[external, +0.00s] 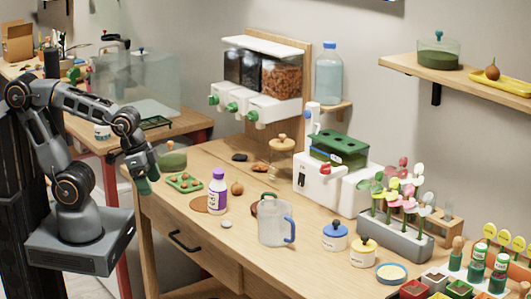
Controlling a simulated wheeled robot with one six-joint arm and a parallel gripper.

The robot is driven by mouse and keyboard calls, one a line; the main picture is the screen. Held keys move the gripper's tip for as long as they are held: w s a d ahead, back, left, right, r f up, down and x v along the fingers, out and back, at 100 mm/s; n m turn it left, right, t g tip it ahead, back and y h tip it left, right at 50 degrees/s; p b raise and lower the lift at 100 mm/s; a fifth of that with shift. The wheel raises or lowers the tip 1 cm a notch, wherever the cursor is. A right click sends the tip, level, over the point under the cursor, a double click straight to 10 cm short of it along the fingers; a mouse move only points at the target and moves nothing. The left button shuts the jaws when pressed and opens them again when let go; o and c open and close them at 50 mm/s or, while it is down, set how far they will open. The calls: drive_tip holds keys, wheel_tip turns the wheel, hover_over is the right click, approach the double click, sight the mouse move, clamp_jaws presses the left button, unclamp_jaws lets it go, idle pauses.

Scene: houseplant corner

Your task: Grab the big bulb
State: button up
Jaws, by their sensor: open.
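A small round brown bulb (237,188) sits on the wooden bench just right of the white bottle with a purple label. Another brown bulb-shaped thing (493,72) rests on a yellow tray (505,84) on the wall shelf. I cannot tell from sizes here which one is the big bulb. A dark brown shape lies partly hidden behind the clear jug. My gripper (143,184) hangs down at the left end of the bench, open and empty, left of the green tray and well apart from both bulbs.
The bottle (217,191), the clear jug (276,224) with a blue handle and a green tray (185,182) of small items stand near the bulb on the bench. Dispensers (262,80), a white machine (325,180) and potted flowers (395,225) stand behind and right. The front left bench is clear.

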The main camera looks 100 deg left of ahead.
drive_tip(key=shift+c, duration=0.7)
